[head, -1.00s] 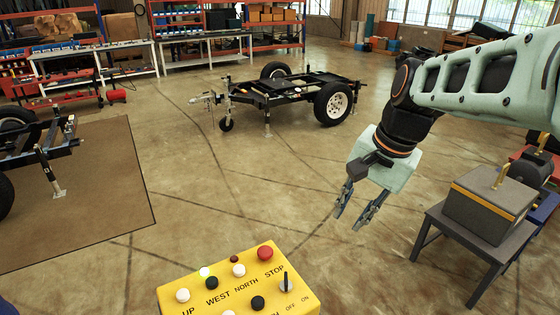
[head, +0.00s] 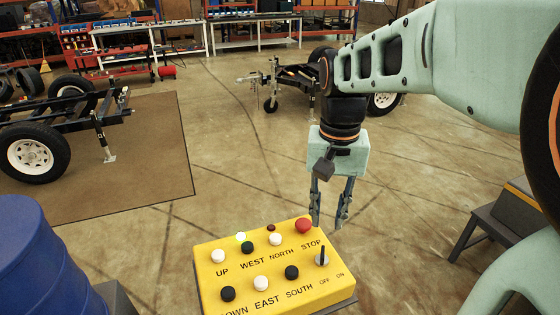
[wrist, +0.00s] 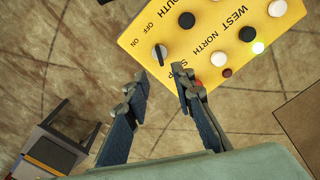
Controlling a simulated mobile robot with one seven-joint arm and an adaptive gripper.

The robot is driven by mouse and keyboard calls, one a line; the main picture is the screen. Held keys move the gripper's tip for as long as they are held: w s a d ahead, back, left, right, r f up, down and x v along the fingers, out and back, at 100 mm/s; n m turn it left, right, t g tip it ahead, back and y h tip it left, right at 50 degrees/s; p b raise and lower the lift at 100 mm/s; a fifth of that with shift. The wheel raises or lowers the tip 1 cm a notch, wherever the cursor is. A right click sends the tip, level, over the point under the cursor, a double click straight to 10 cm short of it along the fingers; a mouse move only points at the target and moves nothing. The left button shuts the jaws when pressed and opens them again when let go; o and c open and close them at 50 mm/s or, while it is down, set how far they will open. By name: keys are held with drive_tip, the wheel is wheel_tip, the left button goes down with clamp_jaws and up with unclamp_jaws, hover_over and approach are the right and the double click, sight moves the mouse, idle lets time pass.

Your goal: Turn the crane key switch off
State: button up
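The yellow control box (head: 211,282) stands at the bottom of the head view, with labelled buttons on its top. The key switch (head: 322,256) is a dark upright lever on a light round base at its right end, beside the OFF and ON labels. In the wrist view the key switch (wrist: 160,53) lies just beyond the fingertips. My gripper (head: 328,225) is open and empty, pointing down behind the box's right end near the red STOP button (head: 304,226). In the wrist view my gripper (wrist: 159,73) has the switch roughly in line with its gap, not between the fingers.
A green lamp (head: 240,237) glows on the box among several white and black buttons. A blue drum-like object (head: 45,255) stands at lower left. A wheeled trailer frame (head: 60,130) is on the left, another at the back. A grey table (head: 485,232) stands at right.

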sight(323, 252)
drive_tip(key=shift+f+b, duration=4.65)
drive_tip(key=shift+f, duration=0.8)
clamp_jaws()
